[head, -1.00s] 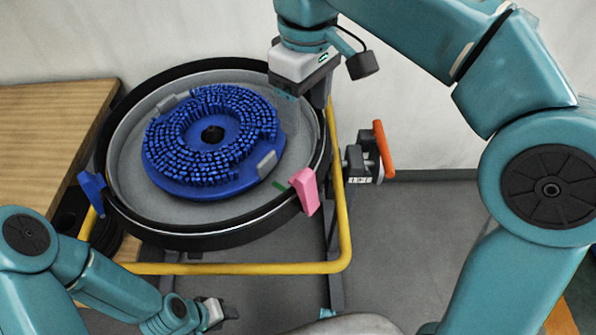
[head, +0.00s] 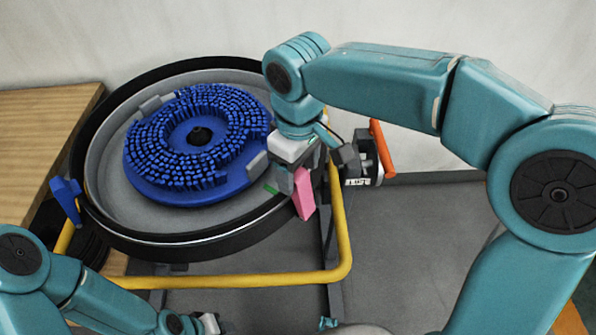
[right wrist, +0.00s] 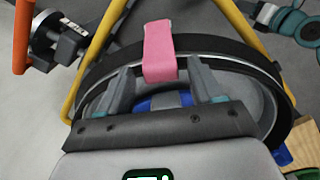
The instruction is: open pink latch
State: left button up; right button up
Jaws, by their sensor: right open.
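The pink latch (head: 304,196) sits on the right front rim of the round black tank (head: 170,246). In the right wrist view the pink latch (right wrist: 160,50) stands upright over the rim, centred ahead of the fingers. My right gripper (head: 296,180) is open just above and behind the latch, pointing down. In the right wrist view its two fingers (right wrist: 158,88) are spread, one on each side of the latch's line; I cannot tell whether they touch it. My left gripper (head: 212,325) is low at the bottom edge, partly cut off, and its jaws are unclear.
A blue bristle brush disc (head: 190,185) lies in the tank. A blue latch (head: 66,198) is on the left rim. A yellow tube frame (head: 250,281) surrounds the tank. An orange handle (head: 382,148) stands at the right. A wooden table (head: 40,130) is at the left. Grey floor lies open at right.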

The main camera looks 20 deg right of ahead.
jog(key=shift+s+f, duration=0.1)
jog(key=shift+f, duration=0.15)
pick_arm(q)
jog(key=shift+s, duration=0.1)
